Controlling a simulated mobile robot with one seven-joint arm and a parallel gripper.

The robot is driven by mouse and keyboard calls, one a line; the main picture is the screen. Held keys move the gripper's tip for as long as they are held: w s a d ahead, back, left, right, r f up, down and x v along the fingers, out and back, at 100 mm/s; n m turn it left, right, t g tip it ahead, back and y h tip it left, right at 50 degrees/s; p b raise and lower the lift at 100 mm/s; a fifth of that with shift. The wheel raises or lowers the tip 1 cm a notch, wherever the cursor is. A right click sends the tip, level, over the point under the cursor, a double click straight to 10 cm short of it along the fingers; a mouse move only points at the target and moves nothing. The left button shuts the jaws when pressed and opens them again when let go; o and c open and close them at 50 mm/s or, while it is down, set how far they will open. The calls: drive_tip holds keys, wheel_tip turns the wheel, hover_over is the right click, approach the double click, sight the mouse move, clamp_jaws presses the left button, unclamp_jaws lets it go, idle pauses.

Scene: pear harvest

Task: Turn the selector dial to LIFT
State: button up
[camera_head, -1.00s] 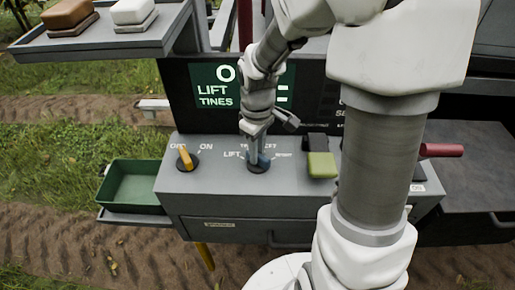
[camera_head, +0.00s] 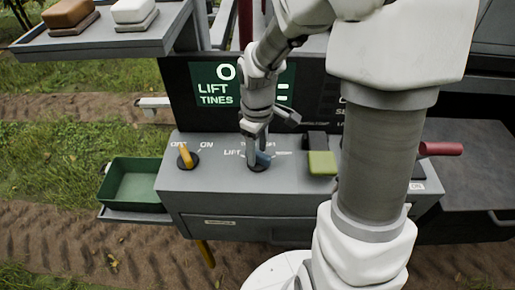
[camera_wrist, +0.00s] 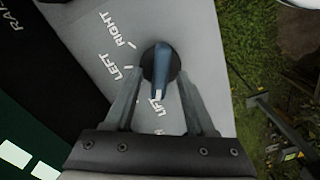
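The selector dial (camera_head: 262,160) sits on the grey console's top, a blue bar knob on a dark round base. In the wrist view the blue knob (camera_wrist: 162,72) has a white-marked end pointing at the word LIFT (camera_wrist: 157,106). LEFT and RIGHT are printed on its other side. My gripper (camera_wrist: 160,75) has one finger on each side of the knob, with gaps showing, so it is open around it. In the head view my gripper (camera_head: 255,150) is directly over the dial and hides part of it and its lettering.
A display (camera_head: 216,88) behind reads LIFT TINES. A green tray (camera_head: 137,181) hangs at left. A red handle (camera_head: 440,149) is at right.

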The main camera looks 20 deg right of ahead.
sight(257, 152)
wheel_tip(257, 152, up, 17)
drive_tip(key=p, duration=0.1)
drive_tip(key=shift+r, duration=0.2)
idle(0.4)
drive_tip(key=s+r+m+t, duration=0.2)
drive_tip(key=s+m+t, duration=0.3)
drive_tip(key=s, duration=0.9)
drive_tip(key=m, duration=0.3)
drive_tip(key=shift+s+m+t, duration=0.2)
drive_tip(key=shift+m+t, duration=0.1)
drive_tip(key=shift+w, duration=0.15)
